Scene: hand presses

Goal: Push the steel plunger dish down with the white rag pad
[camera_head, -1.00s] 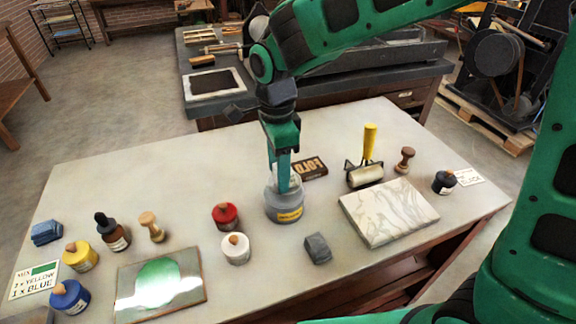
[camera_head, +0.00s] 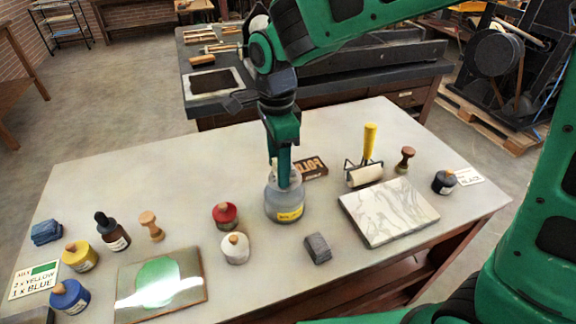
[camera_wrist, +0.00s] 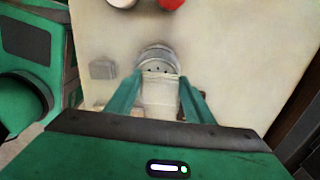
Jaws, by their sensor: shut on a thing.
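The steel plunger dish (camera_wrist: 157,58) shows in the wrist view as a round grey top with small dark holes. It tops a grey metal can with a yellow label (camera_head: 285,205), standing upright on the pale table. My gripper (camera_head: 283,180) points down at the can's top. In the wrist view my gripper (camera_wrist: 160,95) is shut on the white rag pad (camera_wrist: 160,94), which lies between the fingers and overlaps the near part of the dish. I cannot tell whether the pad touches the dish or how far the dish is pressed, as my fingers hide much of it.
A red jar (camera_head: 225,214) and a white jar (camera_head: 235,248) stand left of the can. A dark grey block (camera_head: 317,248) is in front, right. A small dark box (camera_head: 312,167) lies behind.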

